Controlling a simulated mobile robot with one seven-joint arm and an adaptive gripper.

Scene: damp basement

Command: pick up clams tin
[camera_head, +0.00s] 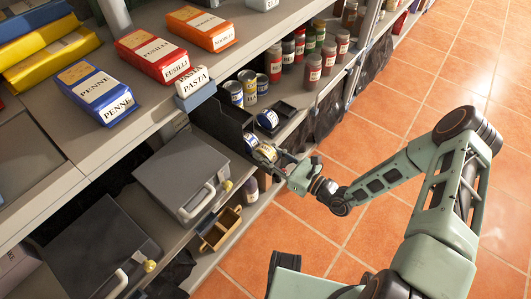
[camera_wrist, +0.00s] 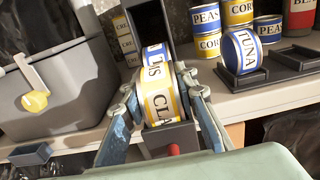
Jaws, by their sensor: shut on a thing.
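The clams tin (camera_wrist: 160,101) has a white label with yellow bands and lies on its side, its lettering reading "CLA". It also shows in the head view (camera_head: 266,153), partly hidden by my gripper. My gripper (camera_head: 277,161) is shut on it, with one blue finger on each side in the wrist view (camera_wrist: 160,95). The tin is at the lower front end of a dark dispenser chute (camera_wrist: 148,22). I cannot tell whether the held tin is clear of the chute.
A tuna tin (camera_wrist: 241,52) lies in a dark holder right of the chute. Pea and corn tins (camera_wrist: 237,14) stand behind it. A grey lidded box (camera_head: 182,175) with a handle stands left. An upper shelf with pasta boxes (camera_head: 152,54) overhangs. The tiled floor (camera_head: 395,95) is open.

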